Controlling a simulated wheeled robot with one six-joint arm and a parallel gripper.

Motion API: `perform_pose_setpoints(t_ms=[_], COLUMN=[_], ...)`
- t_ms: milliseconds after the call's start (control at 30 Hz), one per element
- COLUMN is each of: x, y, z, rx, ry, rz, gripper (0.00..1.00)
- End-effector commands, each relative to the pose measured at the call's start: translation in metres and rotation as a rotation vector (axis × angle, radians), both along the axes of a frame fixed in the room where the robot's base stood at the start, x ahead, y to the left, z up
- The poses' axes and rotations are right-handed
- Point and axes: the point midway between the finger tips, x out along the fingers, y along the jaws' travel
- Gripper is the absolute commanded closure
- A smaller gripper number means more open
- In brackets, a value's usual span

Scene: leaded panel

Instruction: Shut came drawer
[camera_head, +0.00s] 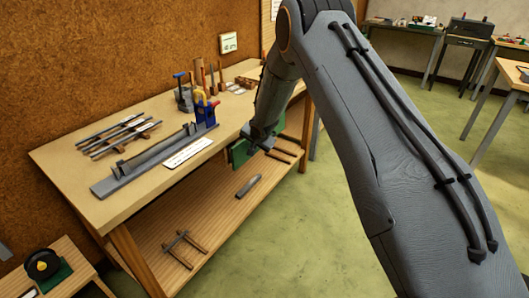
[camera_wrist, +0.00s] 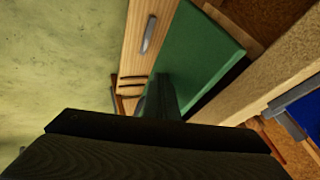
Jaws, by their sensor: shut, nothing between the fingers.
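The came drawer has a green front (camera_head: 240,151) just under the bench's front edge, partly hidden behind my arm in the head view. In the wrist view the green front (camera_wrist: 200,50) fills the upper middle, with a brown hollow beside it, so the drawer appears to stand partly open. My gripper (camera_head: 257,143) is at the drawer front in the head view. In the wrist view its dark fingers (camera_wrist: 162,92) are shut and empty, overlapping the green front. I cannot tell whether they touch it.
The wooden bench (camera_head: 60,160) carries metal strips (camera_head: 118,135), a long grey tool (camera_head: 160,153) and a blue tool (camera_head: 206,110). Its lower shelf (camera_head: 215,215) holds a grey bar (camera_head: 248,186) and a small wooden rack (camera_head: 183,247). Green floor (camera_head: 320,235) is clear in front.

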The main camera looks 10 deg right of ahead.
Motion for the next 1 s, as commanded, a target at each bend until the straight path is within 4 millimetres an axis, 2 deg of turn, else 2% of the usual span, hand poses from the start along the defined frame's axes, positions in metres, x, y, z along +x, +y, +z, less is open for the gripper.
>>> perform_pose_setpoints(t_ms=[300, 1000], x=[0.011, 0.019], y=[0.011, 0.012], z=[-0.001, 0.004], rx=[0.0, 0.004], ry=[-0.006, -0.012], rz=[-0.015, -0.018], gripper=[1.0, 1.0])
